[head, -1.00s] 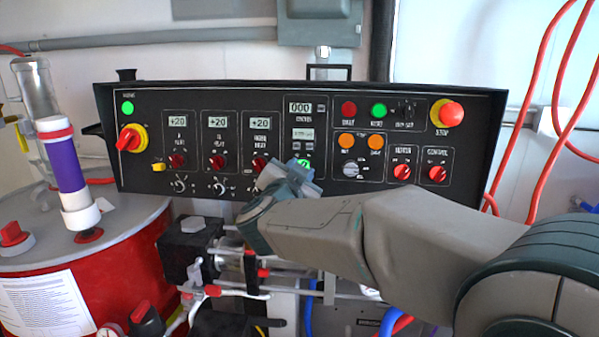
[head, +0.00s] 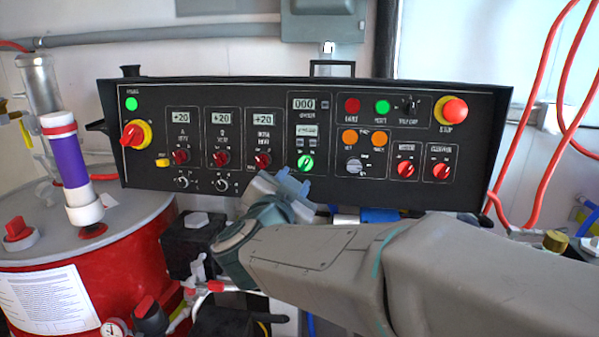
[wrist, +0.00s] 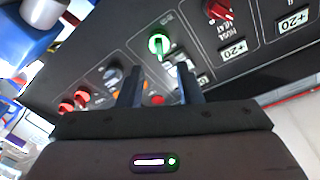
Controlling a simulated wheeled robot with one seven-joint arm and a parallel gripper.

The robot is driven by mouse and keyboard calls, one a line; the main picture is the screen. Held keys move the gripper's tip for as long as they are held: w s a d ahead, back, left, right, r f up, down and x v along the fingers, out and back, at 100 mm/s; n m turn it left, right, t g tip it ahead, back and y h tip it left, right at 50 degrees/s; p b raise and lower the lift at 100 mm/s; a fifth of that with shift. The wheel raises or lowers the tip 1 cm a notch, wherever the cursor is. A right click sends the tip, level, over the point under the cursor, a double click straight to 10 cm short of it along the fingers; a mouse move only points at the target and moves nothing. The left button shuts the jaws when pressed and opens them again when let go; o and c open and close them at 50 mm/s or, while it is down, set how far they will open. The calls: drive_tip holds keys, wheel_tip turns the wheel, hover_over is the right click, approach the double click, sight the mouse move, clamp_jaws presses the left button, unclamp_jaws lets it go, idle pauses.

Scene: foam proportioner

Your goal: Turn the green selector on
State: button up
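The green selector (head: 306,162) is a round green knob low in the middle column of the black control panel (head: 460,193). It is fully visible in the head view, just above and right of my gripper (head: 290,184). In the wrist view the green selector (wrist: 159,44) glows bright green beyond the fingertips, roughly centred between them. My gripper (wrist: 159,74) has its two dark fingers spread apart with nothing between them. The fingers look apart from the knob; the exact distance to the panel is hard to tell.
Red knobs (head: 263,160) sit left of the selector, and a grey knob (head: 353,166) sits to its right. A red stop button (head: 454,111) is at the panel's right. A red drum (head: 130,275) stands at the left. Pipes and hoses lie below the panel.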

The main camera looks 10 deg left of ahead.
drive_tip(key=s, duration=0.6)
drive_tip(key=shift+s+a, duration=0.15)
drive_tip(key=shift+s, duration=0.05)
